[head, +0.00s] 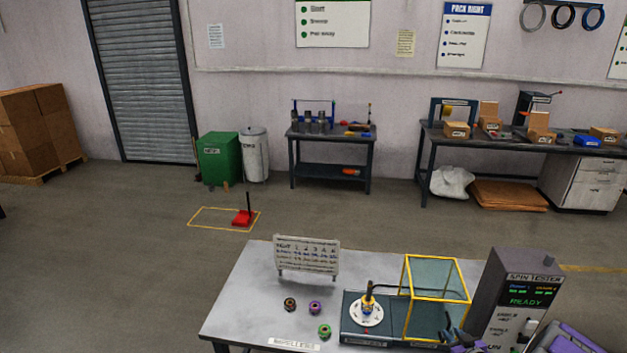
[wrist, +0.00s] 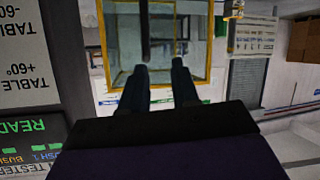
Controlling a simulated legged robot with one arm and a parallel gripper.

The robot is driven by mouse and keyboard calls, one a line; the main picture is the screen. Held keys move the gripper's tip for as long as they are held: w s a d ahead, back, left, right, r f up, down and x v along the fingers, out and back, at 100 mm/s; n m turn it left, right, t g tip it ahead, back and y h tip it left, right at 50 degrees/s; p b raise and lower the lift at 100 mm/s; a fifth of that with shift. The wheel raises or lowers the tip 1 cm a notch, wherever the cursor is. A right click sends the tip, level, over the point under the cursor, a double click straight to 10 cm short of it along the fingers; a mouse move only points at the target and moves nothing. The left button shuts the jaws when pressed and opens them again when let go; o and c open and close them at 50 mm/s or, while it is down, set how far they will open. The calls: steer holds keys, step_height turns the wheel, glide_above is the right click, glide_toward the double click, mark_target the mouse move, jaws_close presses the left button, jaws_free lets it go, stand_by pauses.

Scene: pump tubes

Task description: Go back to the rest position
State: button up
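My gripper (wrist: 158,74) shows in the wrist view with its two dark fingers apart and nothing seen held between them. In the head view my gripper (head: 452,337) is at the lower right, low beside the yellow-framed clear guard (head: 437,297) and the spin tester (head: 515,300). My purple arm partly shows at the bottom right corner. In the wrist view, which is upside down, the guard's yellow frame (wrist: 103,55) is beyond the fingers. A pump part sits on a white disc (head: 366,313) left of the guard.
Three loose impellers, brown (head: 290,304), purple (head: 315,307) and green (head: 324,331), lie on the grey table (head: 240,310). A chart board (head: 307,256) stands at the table's back edge. The tester screen reads READY. Open floor lies behind the table.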

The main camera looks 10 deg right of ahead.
steer(key=w+a+r+g, duration=0.2)
steer(key=a+r+g, duration=0.3)
steer(key=a+r, duration=0.45)
steer(key=s+a+r+g+h+b, duration=0.1)
steer(key=s+a+r+g+b, duration=0.15)
steer(key=s+a+r, duration=0.65)
steer(key=s+a+r+g, duration=0.2)
steer(key=s+a, duration=0.4)
steer(key=s, duration=0.4)
steer(key=s+a+r+g+y, duration=0.1)
steer(key=s+a+r+g, duration=0.2)
steer(key=s+a, duration=0.3)
steer(key=s+a+r+m+g+y, duration=0.1)
steer(key=s+a+r, duration=0.4)
steer(key=s, duration=1.1)
steer(key=shift+a+g, duration=0.85)
steer(key=shift+a, duration=0.05)
